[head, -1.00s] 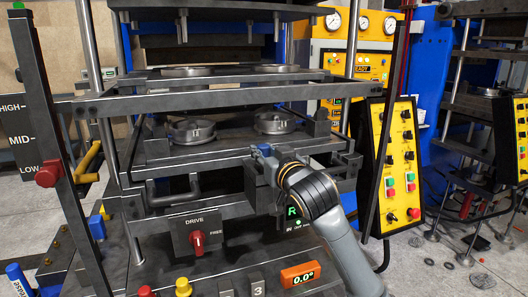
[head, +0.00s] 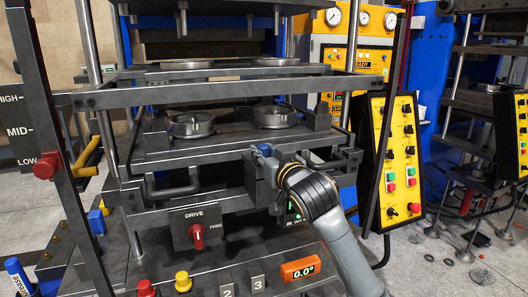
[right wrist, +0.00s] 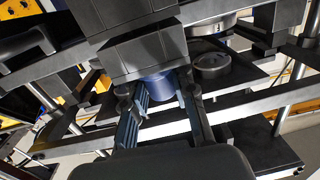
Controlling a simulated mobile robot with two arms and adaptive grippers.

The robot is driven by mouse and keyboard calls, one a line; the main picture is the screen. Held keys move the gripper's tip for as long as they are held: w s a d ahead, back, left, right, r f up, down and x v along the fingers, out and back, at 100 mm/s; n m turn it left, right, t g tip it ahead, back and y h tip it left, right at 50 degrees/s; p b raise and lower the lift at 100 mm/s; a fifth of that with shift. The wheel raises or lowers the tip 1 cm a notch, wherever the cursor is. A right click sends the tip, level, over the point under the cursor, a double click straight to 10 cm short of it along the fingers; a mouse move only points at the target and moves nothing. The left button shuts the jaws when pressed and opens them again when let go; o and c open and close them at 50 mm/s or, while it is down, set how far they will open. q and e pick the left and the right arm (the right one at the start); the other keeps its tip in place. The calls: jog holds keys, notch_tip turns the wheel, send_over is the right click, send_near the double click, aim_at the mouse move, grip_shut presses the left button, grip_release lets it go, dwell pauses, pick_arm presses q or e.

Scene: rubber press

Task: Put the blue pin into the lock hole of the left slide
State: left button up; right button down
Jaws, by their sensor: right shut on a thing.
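The blue pin (right wrist: 159,88) is a short blue cylinder between the fingers of my right gripper (right wrist: 160,104) in the right wrist view. The fingers are shut on it, and a dark grey block (right wrist: 135,45) lies right beyond it. In the head view my right gripper (head: 276,168) is at the front of the press, at the right of the lower slide assembly. A bit of blue (head: 265,149) shows at its tip beside a dark block. The gripper covers most of the pin. I cannot make out the lock hole, or whether the pin is in any hole. My left gripper is not in view.
Round moulds (head: 192,124) sit on the lower plate behind the front bar. A grey crossbar (head: 230,90) runs above. A yellow control panel (head: 398,160) stands at the right. The drive switch (head: 197,233) and a lever post (head: 47,165) are at the left.

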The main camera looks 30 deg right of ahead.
jog(key=c, duration=1)
grip_release()
jog(key=s+a, duration=0.1)
jog(key=s, duration=0.6)
jog(key=shift+s+a, duration=0.2)
